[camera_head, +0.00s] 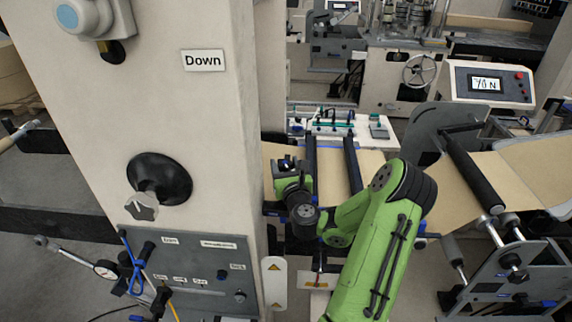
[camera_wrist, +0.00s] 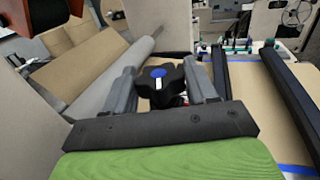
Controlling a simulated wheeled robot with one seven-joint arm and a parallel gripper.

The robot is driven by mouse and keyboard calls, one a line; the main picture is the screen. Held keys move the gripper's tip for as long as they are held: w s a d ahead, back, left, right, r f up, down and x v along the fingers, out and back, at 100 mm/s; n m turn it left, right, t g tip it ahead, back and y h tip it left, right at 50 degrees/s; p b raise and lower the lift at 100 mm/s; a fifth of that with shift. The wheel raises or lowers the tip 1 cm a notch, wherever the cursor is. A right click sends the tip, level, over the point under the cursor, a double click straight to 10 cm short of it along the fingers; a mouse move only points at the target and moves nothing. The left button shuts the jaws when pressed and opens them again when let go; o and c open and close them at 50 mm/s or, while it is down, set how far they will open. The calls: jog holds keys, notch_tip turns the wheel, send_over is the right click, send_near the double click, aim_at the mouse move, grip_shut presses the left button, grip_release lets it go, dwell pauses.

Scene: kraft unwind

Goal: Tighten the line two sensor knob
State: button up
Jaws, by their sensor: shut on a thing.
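A black lobed knob (camera_wrist: 172,88) with a blue cap and a white mark sits between the fingers of my gripper (camera_wrist: 160,74) in the wrist view. My gripper is shut on this knob, one grey finger on each side. No label naming the line is readable on it. In the head view my gripper (camera_head: 288,165) is beside the brown web, just right of the beige column, and the knob cannot be made out there. What the knob is mounted on is largely hidden by the gripper.
The beige column (camera_head: 195,110) with a "Down" sign stands close on the left, with a black-based knob (camera_head: 145,205) and a control panel (camera_head: 190,268). Dark rails (camera_head: 352,165) cross the brown web. A display box (camera_head: 490,84) stands at the right.

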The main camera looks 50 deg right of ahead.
jog(key=shift+w+r+m+g+h, duration=0.15)
jog(key=shift+r+m+g+h, duration=0.05)
jog(key=shift+m+g+h, duration=1)
jog(key=shift+h, duration=0.3)
jog(key=o, duration=0.9)
jog(key=shift+f, duration=0.2)
